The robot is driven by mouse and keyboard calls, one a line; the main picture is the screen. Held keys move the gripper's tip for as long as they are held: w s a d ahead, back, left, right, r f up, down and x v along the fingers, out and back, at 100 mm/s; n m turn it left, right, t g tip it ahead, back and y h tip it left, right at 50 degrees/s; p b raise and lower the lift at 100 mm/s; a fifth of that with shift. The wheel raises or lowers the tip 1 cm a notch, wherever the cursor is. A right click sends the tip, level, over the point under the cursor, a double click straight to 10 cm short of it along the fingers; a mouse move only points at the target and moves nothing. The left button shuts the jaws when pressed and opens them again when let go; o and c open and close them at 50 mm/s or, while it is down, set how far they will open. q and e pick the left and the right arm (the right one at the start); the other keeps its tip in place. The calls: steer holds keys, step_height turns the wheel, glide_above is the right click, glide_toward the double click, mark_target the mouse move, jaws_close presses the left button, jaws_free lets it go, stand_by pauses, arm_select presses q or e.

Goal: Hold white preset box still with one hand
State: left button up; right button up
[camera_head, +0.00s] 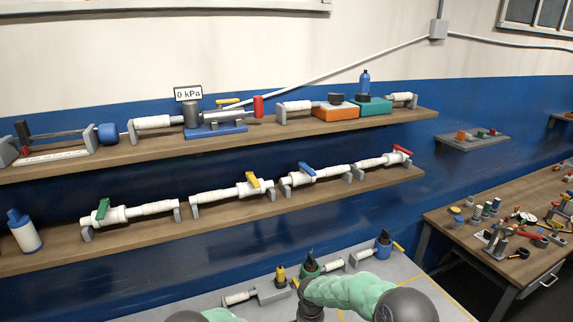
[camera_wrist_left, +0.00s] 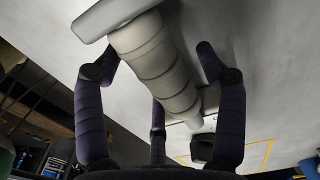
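No box marked as the white preset box can be told for sure. A pale grey block (camera_head: 273,293) with a yellow-and-dark knob sits on the grey table in the head view, a short white ribbed tube at its left. In the left wrist view, my left gripper (camera_wrist_left: 158,75) has its dark fingers spread around or in front of a pale ribbed tube (camera_wrist_left: 158,62) with a grey end bracket; contact is unclear. The left gripper is out of the head view.
Two wall shelves hold valves, white tubes, an orange box (camera_head: 335,112) and a teal box (camera_head: 373,106). A cluttered wooden workbench (camera_head: 455,220) stands at right.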

arm_select(q)
steer(key=shift+r, duration=0.1)
steer(key=shift+w+r, duration=0.1)
steer(key=shift+r, duration=3.6)
